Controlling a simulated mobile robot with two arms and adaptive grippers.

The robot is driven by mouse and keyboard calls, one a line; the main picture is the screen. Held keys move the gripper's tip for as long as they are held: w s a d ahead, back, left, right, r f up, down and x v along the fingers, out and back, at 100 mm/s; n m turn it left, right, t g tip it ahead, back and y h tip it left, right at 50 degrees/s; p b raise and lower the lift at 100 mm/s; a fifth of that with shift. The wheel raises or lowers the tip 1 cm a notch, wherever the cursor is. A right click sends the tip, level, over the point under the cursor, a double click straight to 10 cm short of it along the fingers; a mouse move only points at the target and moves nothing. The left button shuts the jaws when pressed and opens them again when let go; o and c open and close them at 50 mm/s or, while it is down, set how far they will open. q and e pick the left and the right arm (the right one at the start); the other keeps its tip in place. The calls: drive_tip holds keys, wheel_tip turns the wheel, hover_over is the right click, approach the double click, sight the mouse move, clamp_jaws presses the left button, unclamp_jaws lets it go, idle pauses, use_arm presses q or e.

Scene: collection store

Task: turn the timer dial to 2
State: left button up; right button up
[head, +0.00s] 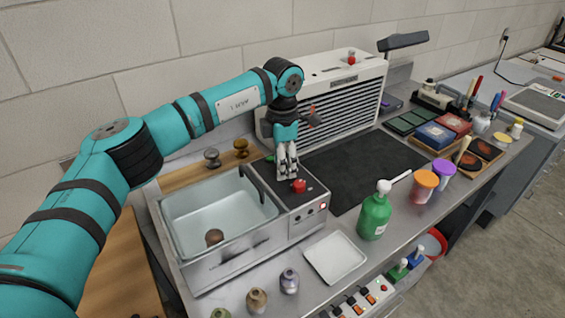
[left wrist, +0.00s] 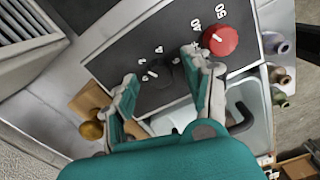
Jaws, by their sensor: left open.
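The sink unit's black control panel (head: 316,196) carries a red knob (head: 299,186) beside my left gripper. In the left wrist view, the red knob (left wrist: 220,40) has a white line and the marks 40 and 50 beside it. A dark dial (left wrist: 166,74) with small white numerals and a white mark sits between the fingers of my left gripper (left wrist: 163,76). The fingers are open, one on each side of this dial; I cannot tell whether they touch it. Its exact setting is too small to read. In the head view my left gripper (head: 287,174) points down and hides this dial.
A glass-walled sink basin (head: 205,225) stands left of the panel. A white louvred unit (head: 335,90) is behind. A green bottle (head: 375,214) and a white tray (head: 335,257) stand in front and to the right. A dark mat (head: 360,165) lies clear.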

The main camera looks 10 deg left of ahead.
use_arm(q)
wheel_tip(320, 180, up, 12)
drive_tip(key=shift+f, duration=0.2)
idle(0.4)
